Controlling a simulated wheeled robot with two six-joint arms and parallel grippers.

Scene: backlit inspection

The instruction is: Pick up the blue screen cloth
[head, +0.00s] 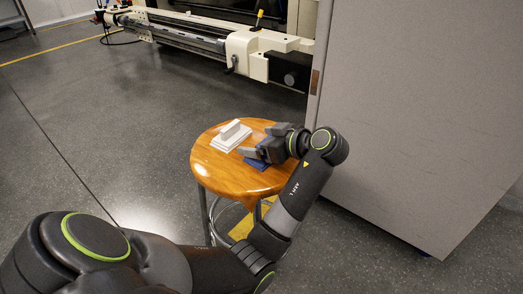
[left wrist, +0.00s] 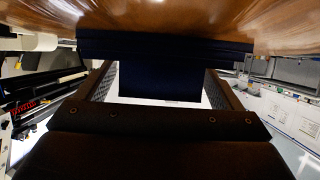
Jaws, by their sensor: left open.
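The blue screen cloth (head: 260,165) lies on the round wooden stool (head: 225,178), partly hidden under my left gripper (head: 262,144) in the head view. In the left wrist view the cloth (left wrist: 165,46) looks very dark. It shows as a wide band against the wood, with a narrower part coming down between the fingers. My left gripper (left wrist: 160,72) is open, with one finger on each side of that narrower part. I cannot tell whether the fingers touch the cloth. My right gripper is not in view.
A white block on a flat white base (head: 231,136) sits on the stool, left of the gripper. A large grey panel (head: 420,110) stands close on the right. A long machine (head: 210,38) is at the back. The floor on the left is clear.

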